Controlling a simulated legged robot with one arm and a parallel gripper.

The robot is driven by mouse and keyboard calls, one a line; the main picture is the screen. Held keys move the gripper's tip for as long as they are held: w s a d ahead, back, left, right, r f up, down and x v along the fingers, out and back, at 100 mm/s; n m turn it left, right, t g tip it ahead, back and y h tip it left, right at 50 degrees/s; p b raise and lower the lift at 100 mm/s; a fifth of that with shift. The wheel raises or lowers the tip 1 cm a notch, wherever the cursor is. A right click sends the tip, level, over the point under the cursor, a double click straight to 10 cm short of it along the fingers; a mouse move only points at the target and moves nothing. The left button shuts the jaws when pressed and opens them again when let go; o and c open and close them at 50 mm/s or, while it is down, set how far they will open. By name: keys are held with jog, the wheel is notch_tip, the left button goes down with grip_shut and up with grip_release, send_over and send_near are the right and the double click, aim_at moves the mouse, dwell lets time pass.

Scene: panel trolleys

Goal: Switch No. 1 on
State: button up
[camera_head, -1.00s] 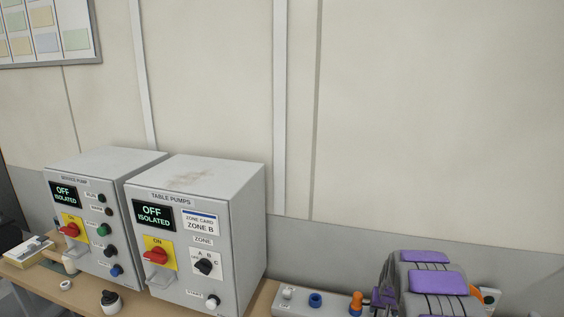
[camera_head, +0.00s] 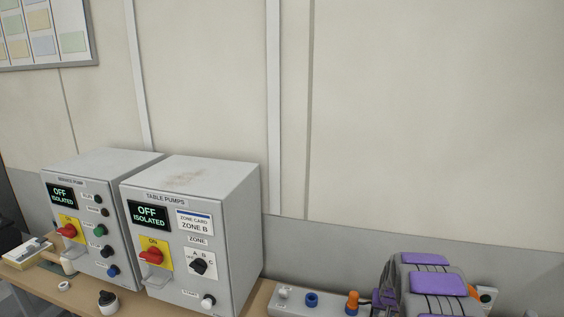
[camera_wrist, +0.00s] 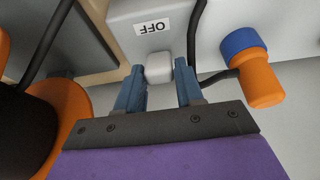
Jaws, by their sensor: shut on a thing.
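A white switch block (camera_wrist: 158,68) on a light grey housing (camera_wrist: 120,22) sits between my gripper's blue fingers (camera_wrist: 159,82) in the wrist view, and I am shut on it. An upside-down OFF label (camera_wrist: 153,28) is beside it. No number shows there. In the camera_head view, my purple and grey arm (camera_head: 428,262) reaches down at the lower right, hiding the fingertips and the held switch. The grey strip (camera_head: 331,308) beside it carries a white knob (camera_head: 284,292), a blue socket (camera_head: 311,299) and an orange plug (camera_head: 352,300).
An orange plug with blue collar (camera_wrist: 262,80) and black cables stand close right of the fingers. The TABLE PUMPS box (camera_head: 244,235) and a second pump box (camera_head: 100,165) stand left; both displays read OFF ISOLATED. A wall stands behind.

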grip_shut()
jog(key=shift+w+p, duration=0.1)
jog(key=shift+p, duration=0.25)
jog(key=shift+w+g+p, duration=0.2)
jog(key=shift+g+p, duration=0.4)
jog(key=shift+w+d+g+y+p, duration=0.1)
jog(key=shift+w+g+y+p, duration=0.2)
jog(key=shift+g+p, duration=0.1)
jog(key=shift+s+f, duration=0.1)
